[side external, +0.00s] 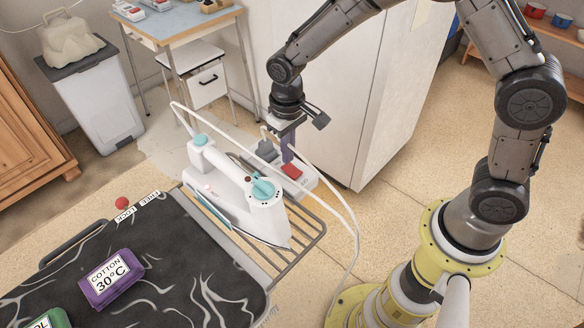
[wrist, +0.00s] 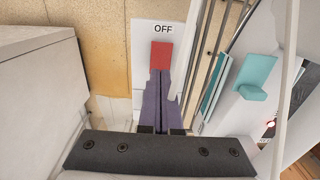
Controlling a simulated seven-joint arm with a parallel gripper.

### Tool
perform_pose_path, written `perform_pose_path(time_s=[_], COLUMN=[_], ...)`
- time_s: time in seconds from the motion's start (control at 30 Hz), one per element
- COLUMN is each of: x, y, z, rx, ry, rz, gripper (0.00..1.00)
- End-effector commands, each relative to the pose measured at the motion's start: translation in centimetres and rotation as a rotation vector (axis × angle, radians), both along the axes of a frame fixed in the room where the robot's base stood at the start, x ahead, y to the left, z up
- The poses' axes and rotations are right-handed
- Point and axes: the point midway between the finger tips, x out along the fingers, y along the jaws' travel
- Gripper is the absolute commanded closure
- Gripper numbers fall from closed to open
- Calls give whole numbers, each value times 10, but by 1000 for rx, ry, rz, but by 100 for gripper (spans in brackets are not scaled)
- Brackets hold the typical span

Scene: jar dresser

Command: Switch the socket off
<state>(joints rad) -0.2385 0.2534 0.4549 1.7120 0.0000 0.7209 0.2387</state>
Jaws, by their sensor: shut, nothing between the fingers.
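The socket (side external: 303,184) is a pale block beside the ironing board's rack, with a red switch (side external: 291,171) on top. In the wrist view the socket (wrist: 143,72) is a white plate marked OFF, with the red switch (wrist: 160,55) just below that label. My gripper (side external: 289,160) has purple fingers pointing down over the socket. In the wrist view my gripper (wrist: 160,73) is shut and empty, its tips at the switch's edge on the side away from OFF. I cannot tell whether they touch, or which way the switch is tilted.
A white iron (side external: 225,178) with teal parts stands on the board next to the socket. A white cable (side external: 338,205) loops near my gripper. A purple box (side external: 110,277) marked COTTON 30°C lies on the black cover (side external: 190,262). A white cabinet (side external: 335,85) stands close behind.

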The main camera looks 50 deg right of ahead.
Motion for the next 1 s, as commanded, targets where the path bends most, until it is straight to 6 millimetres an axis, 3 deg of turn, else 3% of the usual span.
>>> perform_pose_path(time_s=[1.0], x=[0], y=[0], z=[-14], rx=[0], ry=[0], rz=[0], gripper=[100])
